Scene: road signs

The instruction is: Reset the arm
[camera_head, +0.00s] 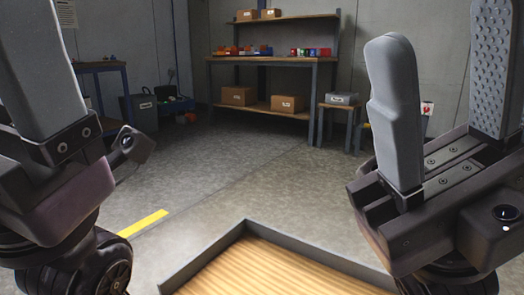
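My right gripper (445,55) is raised at the right of the head view. Its two grey fingers stand upright and wide apart, with nothing between them. My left gripper (42,75) is raised at the left edge. Only one grey finger of it shows clearly, and the frame cuts off the rest, so its opening is hidden. Neither gripper touches anything that I can see. No road sign can be made out in this view.
A wooden surface with a raised grey rim (205,262) lies low in front, cut by the bottom edge. A workbench (262,59) with bins and boxes stands at the back wall. A small stool (340,106) stands beside it. The floor between is clear, with a yellow stripe (143,223).

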